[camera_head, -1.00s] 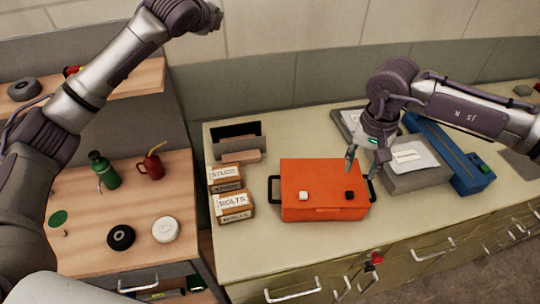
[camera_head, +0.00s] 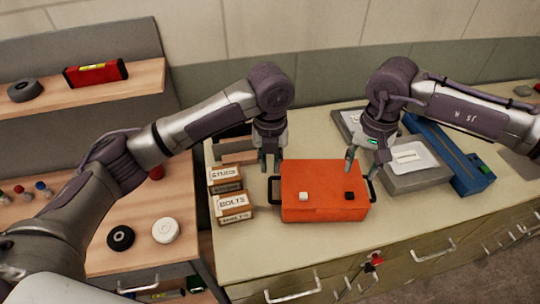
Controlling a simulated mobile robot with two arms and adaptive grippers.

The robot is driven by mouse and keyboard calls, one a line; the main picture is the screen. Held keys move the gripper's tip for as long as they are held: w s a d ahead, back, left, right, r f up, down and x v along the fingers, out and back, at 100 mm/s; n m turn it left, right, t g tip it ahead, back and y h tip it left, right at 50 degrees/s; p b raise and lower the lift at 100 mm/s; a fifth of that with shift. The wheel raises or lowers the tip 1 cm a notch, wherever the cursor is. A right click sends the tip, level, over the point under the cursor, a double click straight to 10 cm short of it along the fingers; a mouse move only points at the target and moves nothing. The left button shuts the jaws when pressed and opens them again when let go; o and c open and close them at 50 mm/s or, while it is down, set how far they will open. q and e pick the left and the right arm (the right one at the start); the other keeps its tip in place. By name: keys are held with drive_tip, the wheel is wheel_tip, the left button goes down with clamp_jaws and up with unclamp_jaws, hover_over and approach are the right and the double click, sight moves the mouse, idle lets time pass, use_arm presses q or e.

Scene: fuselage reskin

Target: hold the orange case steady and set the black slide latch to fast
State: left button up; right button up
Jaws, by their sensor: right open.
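The orange case (camera_head: 325,200) lies on the counter with a black handle at each end. The black slide latch (camera_head: 349,195) is on the right of its top, and a white latch (camera_head: 304,196) is on the left. Latch markings are too small to read. My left gripper (camera_head: 270,163) points down just behind the case's left handle, its fingers apart with nothing seen between them. My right gripper (camera_head: 361,165) is open and empty over the case's back right corner, near the right handle. Whether either gripper touches the case cannot be told.
Cardboard boxes marked STUDS (camera_head: 225,174) and BOLTS (camera_head: 233,202) stand left of the case. Grey trays (camera_head: 415,181) and a blue tool (camera_head: 467,174) lie to the right. The counter in front of the case is clear.

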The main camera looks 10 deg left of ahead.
sight(270, 190)
use_arm(q)
wheel_tip(270, 190, down, 12)
drive_tip(key=shift+f, duration=0.15)
idle(0.4)
clamp_jaws()
